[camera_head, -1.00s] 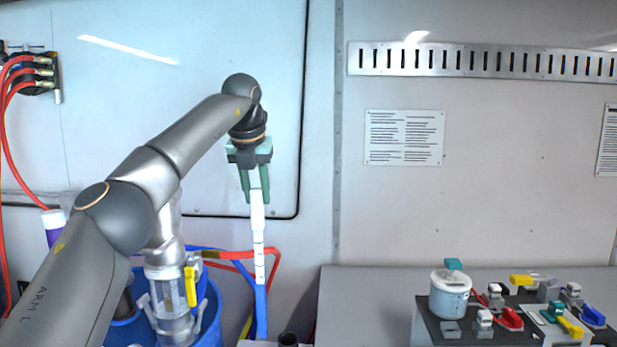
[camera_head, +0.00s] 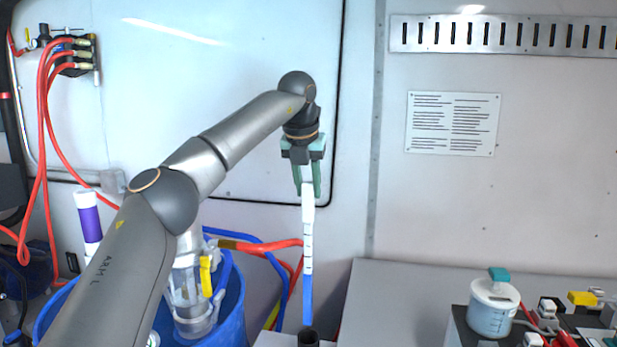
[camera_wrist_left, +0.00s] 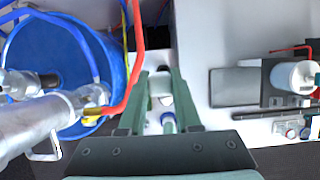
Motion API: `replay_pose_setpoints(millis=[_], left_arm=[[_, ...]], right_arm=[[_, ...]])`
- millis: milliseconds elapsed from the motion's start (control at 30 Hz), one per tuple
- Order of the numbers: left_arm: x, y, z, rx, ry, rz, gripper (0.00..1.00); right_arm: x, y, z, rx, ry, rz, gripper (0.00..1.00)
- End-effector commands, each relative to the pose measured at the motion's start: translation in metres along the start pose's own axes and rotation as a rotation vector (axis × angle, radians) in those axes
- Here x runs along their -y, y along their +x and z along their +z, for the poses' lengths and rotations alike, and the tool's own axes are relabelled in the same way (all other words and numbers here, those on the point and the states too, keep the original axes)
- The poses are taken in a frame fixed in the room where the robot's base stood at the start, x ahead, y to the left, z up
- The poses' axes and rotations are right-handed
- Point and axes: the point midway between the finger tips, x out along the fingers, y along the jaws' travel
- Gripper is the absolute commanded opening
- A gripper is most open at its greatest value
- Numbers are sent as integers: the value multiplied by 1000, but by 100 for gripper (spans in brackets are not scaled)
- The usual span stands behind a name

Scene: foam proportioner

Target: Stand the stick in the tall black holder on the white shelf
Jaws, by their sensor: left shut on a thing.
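My left gripper (camera_head: 309,192) is shut on the upper end of the stick (camera_head: 308,240), which is white with dark bands above and blue below. The stick hangs upright. The tall black holder (camera_head: 308,338) shows only its top at the bottom edge of the head view. The stick's blue lower end meets the holder's rim in the picture; I cannot tell whether it is in the mouth or just above or behind it. The white shelf (camera_head: 272,341) shows beside the holder. In the left wrist view my fingers (camera_wrist_left: 161,76) point away with the stick between them. My right gripper is out of view.
A blue barrel (camera_head: 232,315) with hoses and a clear metal-fitted pipe stands left of the stick. Red and blue hoses (camera_head: 268,246) pass close behind it. A grey counter (camera_head: 400,300) at right bears a white lidded tub (camera_head: 494,308) and small coloured parts.

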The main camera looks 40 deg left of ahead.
Motion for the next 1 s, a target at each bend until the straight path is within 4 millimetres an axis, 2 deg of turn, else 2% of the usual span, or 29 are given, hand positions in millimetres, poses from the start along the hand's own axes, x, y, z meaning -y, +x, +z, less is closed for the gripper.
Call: replay_pose_setpoints(millis=[367,1000], left_arm=[[-1,28,-13,-1,0,0,0],[0,78,-34,0,0,-1,0]], right_arm=[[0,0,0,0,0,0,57],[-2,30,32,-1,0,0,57]])
